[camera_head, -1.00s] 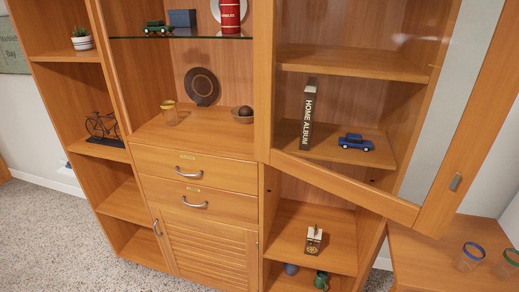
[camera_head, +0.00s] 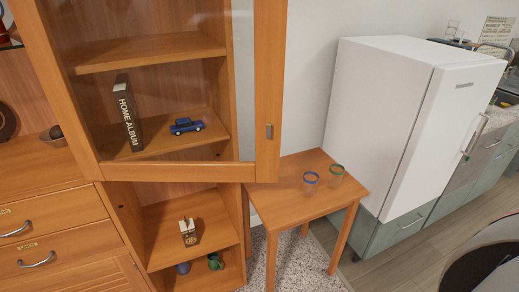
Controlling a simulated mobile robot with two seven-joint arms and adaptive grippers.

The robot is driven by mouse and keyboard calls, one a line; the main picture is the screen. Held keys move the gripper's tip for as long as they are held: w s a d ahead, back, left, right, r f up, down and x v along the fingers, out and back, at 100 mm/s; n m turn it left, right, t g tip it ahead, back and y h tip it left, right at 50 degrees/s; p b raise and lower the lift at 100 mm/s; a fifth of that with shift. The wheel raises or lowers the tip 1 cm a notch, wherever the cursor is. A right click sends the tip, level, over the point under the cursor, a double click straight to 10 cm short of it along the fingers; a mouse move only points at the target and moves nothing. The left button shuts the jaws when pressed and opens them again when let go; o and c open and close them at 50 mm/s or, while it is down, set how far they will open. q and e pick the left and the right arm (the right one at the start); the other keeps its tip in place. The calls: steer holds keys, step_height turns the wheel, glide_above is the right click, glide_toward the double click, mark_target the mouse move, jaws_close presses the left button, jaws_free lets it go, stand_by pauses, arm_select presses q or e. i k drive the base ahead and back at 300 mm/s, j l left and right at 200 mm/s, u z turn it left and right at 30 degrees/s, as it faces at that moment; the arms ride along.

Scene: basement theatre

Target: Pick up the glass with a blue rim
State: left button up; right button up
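The glass with a blue rim (camera_head: 310,183) stands upright on a small wooden table (camera_head: 283,207) right of the cabinet. A similar glass with a green rim (camera_head: 336,174) stands just behind it to the right, close by. Both glasses are clear below the rim. Neither of my grippers shows in the head view.
A glazed cabinet door (camera_head: 267,90) hangs open to the left of the table. A white fridge (camera_head: 390,120) stands on the right, with a grey-green counter (camera_head: 450,170) beyond. A dark rounded object (camera_head: 485,262) fills the lower right corner. Grey speckled floor shows beneath the table.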

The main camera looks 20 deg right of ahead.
mark_target(310, 179)
steer(key=l+z, duration=0.1)
steer(key=z, duration=1.15)
